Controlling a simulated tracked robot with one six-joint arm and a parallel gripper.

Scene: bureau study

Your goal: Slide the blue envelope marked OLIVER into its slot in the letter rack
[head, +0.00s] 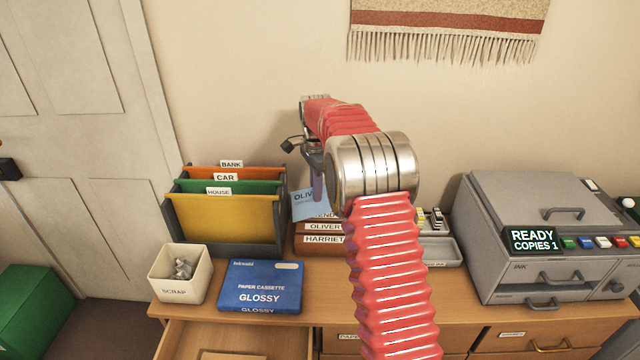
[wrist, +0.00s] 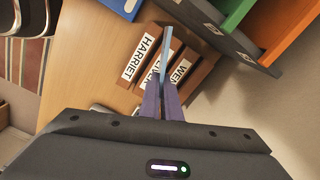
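The blue envelope (head: 304,207), its printed name partly visible as "OLIV", is upright at the letter rack. In the wrist view the envelope (wrist: 168,50) shows edge-on as a thin blue strip between the fingers of my gripper (wrist: 165,90). My gripper (head: 317,183) is shut on it, above the rack. The brown letter rack (head: 301,246) has stepped slots labelled HARRIET, OLIVER and a partly hidden third name; it also shows in the wrist view (wrist: 199,68). The envelope's lower edge is hidden, so I cannot tell which slot it is over or in.
Left of the rack stand a file holder (head: 219,242) with coloured folders, a blue GLOSSY paper box (head: 260,283) and a SCRAP bin (head: 180,275). A grey tray (head: 441,251) and a printer (head: 535,245) stand to the right. A drawer (head: 238,338) is open below.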

